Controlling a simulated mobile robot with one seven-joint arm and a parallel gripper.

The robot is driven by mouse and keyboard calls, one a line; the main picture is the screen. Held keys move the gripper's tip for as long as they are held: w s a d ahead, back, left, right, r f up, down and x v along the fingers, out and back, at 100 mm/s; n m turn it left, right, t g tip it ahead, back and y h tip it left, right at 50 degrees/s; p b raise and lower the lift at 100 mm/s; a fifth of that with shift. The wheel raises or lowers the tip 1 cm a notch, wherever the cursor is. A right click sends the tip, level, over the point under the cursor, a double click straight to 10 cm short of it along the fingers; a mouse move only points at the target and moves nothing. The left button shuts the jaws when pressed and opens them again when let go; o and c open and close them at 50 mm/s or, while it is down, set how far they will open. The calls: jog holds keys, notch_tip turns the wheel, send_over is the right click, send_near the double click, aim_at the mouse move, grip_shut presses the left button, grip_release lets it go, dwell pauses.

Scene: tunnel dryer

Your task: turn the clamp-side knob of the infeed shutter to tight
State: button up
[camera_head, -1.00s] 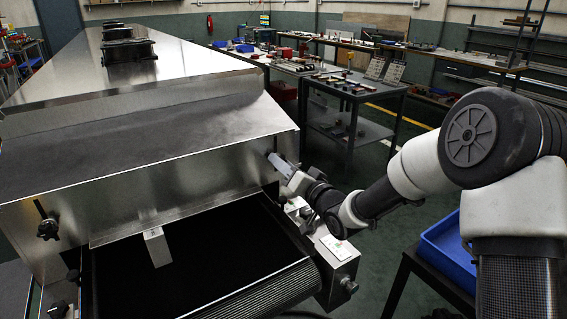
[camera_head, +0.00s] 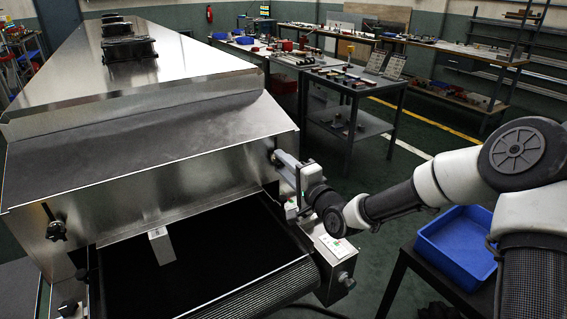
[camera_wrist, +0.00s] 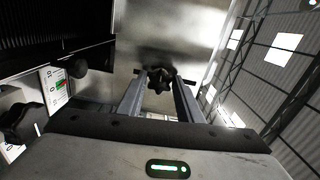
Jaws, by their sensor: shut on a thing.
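A dark lobed knob (camera_wrist: 157,79) is on the bright metal wall of the dryer's infeed end. In the wrist view it sits between the tips of my two fingers. My gripper (camera_wrist: 160,84) is shut on this knob. In the head view my gripper (camera_head: 279,157) reaches the right end of the infeed housing (camera_head: 180,190), and the knob there is mostly hidden by the fingers. A second dark knob (camera_head: 56,230) with an upright stem is on the left end of the housing. I cannot read any knob's tight mark.
The black infeed belt (camera_head: 215,255) lies below the housing, with a small light metal piece (camera_head: 161,246) at its back edge. A control box (camera_head: 338,255) with a knob stands right of the belt. A blue bin (camera_head: 455,245) is on a dark table at right.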

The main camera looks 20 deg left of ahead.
jog(key=shift+f+m, duration=0.1)
jog(key=shift+m, duration=0.3)
jog(key=o, duration=1)
jog(key=shift+s, duration=0.1)
jog(key=shift+o, duration=0.2)
jog(key=shift+s+d, duration=0.15)
jog(key=shift+d, duration=0.15)
jog(key=p+v, duration=0.2)
jog(key=v, duration=1.4)
jog(key=shift+s+d, duration=0.2)
jog(key=shift+s, duration=0.1)
